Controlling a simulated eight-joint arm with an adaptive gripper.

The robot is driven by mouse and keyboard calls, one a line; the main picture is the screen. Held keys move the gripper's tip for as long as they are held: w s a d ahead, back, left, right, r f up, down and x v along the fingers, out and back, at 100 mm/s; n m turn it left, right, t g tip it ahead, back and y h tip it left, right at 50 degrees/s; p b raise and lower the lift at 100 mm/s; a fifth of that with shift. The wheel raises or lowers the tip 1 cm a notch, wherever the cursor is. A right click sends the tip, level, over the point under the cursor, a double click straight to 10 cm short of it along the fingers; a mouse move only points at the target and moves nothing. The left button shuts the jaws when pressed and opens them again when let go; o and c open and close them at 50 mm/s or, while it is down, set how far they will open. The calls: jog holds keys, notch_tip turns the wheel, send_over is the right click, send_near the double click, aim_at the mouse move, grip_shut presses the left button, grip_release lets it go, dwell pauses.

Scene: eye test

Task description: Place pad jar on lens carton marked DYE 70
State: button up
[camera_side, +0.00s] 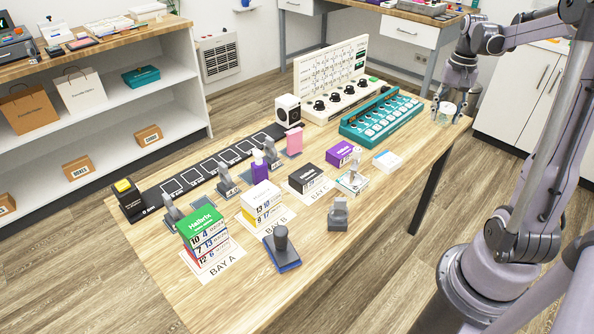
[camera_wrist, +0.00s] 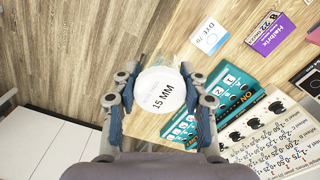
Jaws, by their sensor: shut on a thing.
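My gripper (camera_side: 450,109) is at the far right corner of the table, its fingers on both sides of the pad jar (camera_side: 445,112). In the wrist view, my gripper (camera_wrist: 160,98) is shut on the jar, whose round white lid (camera_wrist: 157,88) reads 15 MM. I cannot tell whether the jar's base touches the table. The lens carton marked DYE 70 (camera_wrist: 209,36) is a low white box with blue edging, lying flat. In the side view the carton (camera_side: 387,161) lies near the table's right edge, apart from the jar, with its top bare.
A teal button panel (camera_side: 382,118) stands just left of my gripper, with a white knob console (camera_side: 338,88) behind it. Bare wood lies between jar and carton.

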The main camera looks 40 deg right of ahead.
jog(key=f, duration=0.4)
jog(key=shift+w+a+f, duration=0.15)
jog(key=shift+w+f, duration=0.05)
jog(key=shift+f, duration=0.2)
send_over(388, 159)
notch_tip(388, 159, down, 7)
jog(key=shift+f, duration=2.05)
jog(key=o, duration=1.1)
jog(key=shift+f, duration=0.15)
jog(key=shift+o, duration=0.2)
